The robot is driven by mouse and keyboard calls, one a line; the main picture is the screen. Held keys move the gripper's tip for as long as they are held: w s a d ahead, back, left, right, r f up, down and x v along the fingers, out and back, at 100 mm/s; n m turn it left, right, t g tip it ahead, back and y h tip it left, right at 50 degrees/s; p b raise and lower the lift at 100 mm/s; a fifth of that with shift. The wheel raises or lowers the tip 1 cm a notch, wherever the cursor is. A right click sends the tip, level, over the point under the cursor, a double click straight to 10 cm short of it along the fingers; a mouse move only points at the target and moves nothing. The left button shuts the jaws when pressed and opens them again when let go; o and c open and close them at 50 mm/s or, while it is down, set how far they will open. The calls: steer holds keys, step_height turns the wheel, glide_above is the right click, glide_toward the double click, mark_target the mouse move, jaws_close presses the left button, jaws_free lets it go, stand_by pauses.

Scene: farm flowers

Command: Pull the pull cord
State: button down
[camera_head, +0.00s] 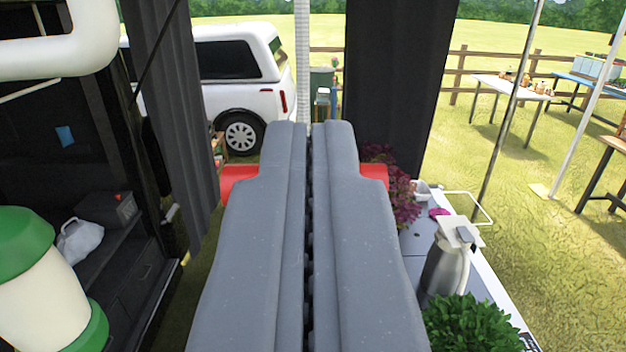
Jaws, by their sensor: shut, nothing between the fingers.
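My gripper (309,135) fills the middle of the view, its two grey fingers side by side with only a thin dark gap. It is shut and empty. I cannot make out a pull cord for sure. A red piece (238,183) shows at the left of the fingers and another at the right; I cannot tell whether they are mine or one object behind. A pale, ribbed upright strip (302,65) rises behind the fingertips; its lower end is hidden.
Dark curtains hang at left (180,110) and right (398,80). A white truck (235,70) stands behind. A green-and-white container (45,290) is at left. Open grass lies farther right.

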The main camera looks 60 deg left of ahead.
steer(key=v, duration=0.5)
stand_by(0.7)
